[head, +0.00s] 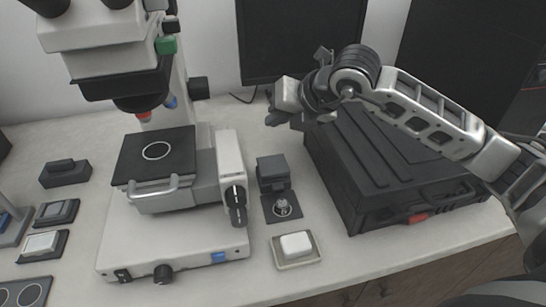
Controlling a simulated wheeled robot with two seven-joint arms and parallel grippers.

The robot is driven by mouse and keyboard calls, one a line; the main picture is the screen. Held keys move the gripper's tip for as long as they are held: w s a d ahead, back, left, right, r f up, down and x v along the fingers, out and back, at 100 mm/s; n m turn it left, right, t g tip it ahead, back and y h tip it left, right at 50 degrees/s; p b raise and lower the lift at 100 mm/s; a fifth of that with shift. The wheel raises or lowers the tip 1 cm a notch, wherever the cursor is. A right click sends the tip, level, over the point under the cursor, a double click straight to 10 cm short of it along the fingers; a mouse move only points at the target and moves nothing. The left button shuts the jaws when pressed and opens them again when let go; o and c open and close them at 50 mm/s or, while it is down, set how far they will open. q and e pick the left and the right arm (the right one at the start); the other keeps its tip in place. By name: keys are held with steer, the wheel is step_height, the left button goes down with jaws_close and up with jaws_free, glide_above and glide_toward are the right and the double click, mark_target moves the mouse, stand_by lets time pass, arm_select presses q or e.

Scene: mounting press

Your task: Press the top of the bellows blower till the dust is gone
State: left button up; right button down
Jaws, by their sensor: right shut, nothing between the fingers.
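A small dark block with a stepped top (272,172), which looks like the bellows blower, stands on the table right of the microscope. In front of it lies a dark square plate (271,209) with a shiny round metal piece (283,207) on it. Dust is too small to make out. My right gripper (273,119) is shut and empty. It is up and behind the dark block in the picture, apart from it, by the left edge of the black case. My left gripper is not in view.
A large microscope (172,235) fills the left. A black case (400,180) stands at the right under my right arm. A small tray (297,260) with a white block lies in front. Small dark holders (66,177) sit at the far left.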

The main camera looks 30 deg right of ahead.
mark_target(277, 167)
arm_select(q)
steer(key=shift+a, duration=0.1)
arm_select(e)
steer(key=shift+r+m, duration=0.1)
steer(key=shift+m, duration=0.5)
